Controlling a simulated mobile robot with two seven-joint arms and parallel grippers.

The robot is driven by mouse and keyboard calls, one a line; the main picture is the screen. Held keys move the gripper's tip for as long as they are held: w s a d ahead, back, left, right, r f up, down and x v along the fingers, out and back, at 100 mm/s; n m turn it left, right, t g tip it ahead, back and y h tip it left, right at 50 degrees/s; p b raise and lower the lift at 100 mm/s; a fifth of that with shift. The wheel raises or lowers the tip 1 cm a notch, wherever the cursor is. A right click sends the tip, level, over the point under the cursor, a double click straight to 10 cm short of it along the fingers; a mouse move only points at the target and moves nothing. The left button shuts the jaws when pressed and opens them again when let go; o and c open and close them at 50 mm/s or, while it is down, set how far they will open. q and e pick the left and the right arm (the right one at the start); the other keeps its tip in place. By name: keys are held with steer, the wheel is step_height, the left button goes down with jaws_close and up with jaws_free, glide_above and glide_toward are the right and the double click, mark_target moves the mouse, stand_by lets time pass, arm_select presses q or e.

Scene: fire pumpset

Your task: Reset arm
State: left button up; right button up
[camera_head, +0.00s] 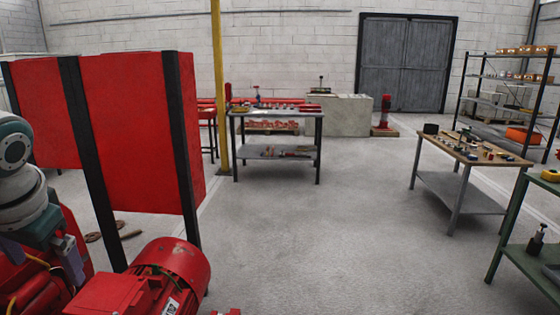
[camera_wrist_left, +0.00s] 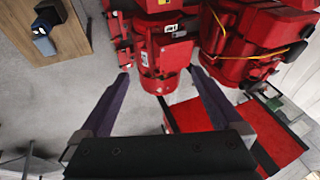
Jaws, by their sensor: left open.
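My left arm comes in at the left edge of the head view, and its gripper (camera_head: 70,258) is low there, in front of the red machinery. In the left wrist view the two dark purple fingers of my left gripper (camera_wrist_left: 158,73) are spread wide with nothing held between them. Beyond them is a red motor (camera_wrist_left: 165,55), which also shows in the head view (camera_head: 175,268) at the bottom left. A larger red machine body (camera_wrist_left: 245,40) with a yellow line stands beside it. My right gripper is not in view.
A red panel with black posts (camera_head: 135,130) stands close at the left. A two-level table (camera_head: 275,152) stands ahead, and a wooden-topped bench (camera_head: 470,150) and green-framed table (camera_head: 515,225) are at the right. The middle floor is clear.

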arm_select(q)
steer(key=s+d+f+m+h, duration=0.2)
steer(key=s+d+f, duration=0.4)
steer(key=s+d, duration=0.55)
steer(key=s+d+r+h, duration=0.1)
steer(key=s+d, duration=0.1)
steer(key=s, duration=0.4)
steer(key=s+d+r+h, duration=0.1)
steer(key=s+d+r, duration=0.15)
steer(key=s, duration=0.45)
step_height(320, 180, up, 37)
steer(key=p, duration=3.8)
steer(key=shift+w, duration=0.45)
